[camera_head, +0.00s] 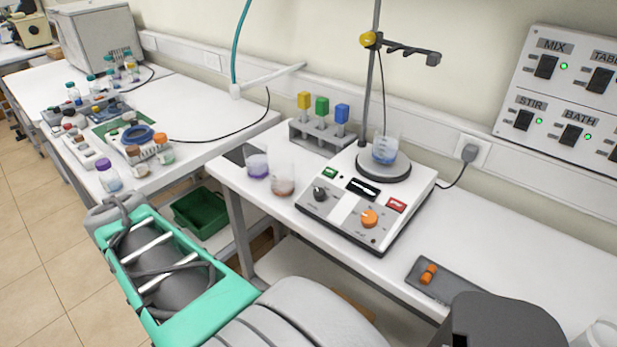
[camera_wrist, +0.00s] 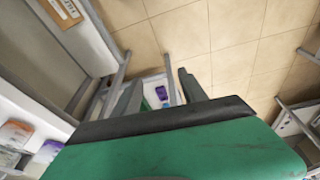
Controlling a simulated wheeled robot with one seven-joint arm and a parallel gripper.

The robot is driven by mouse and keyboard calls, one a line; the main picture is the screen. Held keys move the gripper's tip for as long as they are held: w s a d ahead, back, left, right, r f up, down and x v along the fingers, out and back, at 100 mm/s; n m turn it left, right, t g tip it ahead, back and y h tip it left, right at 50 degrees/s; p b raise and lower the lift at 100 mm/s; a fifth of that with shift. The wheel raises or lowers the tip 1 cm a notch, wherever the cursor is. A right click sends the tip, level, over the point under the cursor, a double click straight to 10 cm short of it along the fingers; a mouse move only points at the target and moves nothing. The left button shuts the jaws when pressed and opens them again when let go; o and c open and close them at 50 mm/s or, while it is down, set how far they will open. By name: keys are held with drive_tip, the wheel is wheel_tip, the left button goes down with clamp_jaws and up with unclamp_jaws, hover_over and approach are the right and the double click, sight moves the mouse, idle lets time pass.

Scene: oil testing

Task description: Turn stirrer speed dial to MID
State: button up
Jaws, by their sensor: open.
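The stirrer (camera_head: 345,225) is a white box with a round plate on top, on the bench in the head view. Its sloped front has a dark knob (camera_head: 319,194) at left and an orange knob (camera_head: 369,217) at right. The labels and pointer marks are too small to read, so I cannot tell which knob sets speed. A beaker with blue liquid (camera_head: 385,150) stands on the plate. My gripper (camera_wrist: 160,78) shows in the wrist view, fingers apart and empty, above the floor. It is away from the stirrer.
Two beakers (camera_head: 283,181) stand left of the stirrer, with a rack of coloured-topped items (camera_head: 322,136) behind. A stand (camera_head: 375,70) rises behind the plate. A grey tray with orange pieces (camera_head: 445,281) lies to the right. A switch panel (camera_head: 560,95) hangs on the wall.

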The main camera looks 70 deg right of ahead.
drive_tip(key=s+d+r+m+h+p, duration=0.1)
drive_tip(key=s+d+r+m+p, duration=0.3)
drive_tip(key=d, duration=0.6)
drive_tip(key=m+g+h+p, duration=0.2)
drive_tip(key=m+g+p, duration=0.1)
drive_tip(key=m, duration=0.5)
approach(319, 191)
drive_tip(key=f, duration=0.1)
drive_tip(key=shift+g, duration=0.3)
drive_tip(key=p+x, duration=0.1)
drive_tip(key=x, duration=0.6)
drive_tip(key=shift+w+d+f, duration=0.15)
drive_tip(key=shift+d, duration=0.1)
drive_tip(key=shift+d+f, duration=0.15)
drive_tip(key=shift+f, duration=0.2)
clamp_jaws()
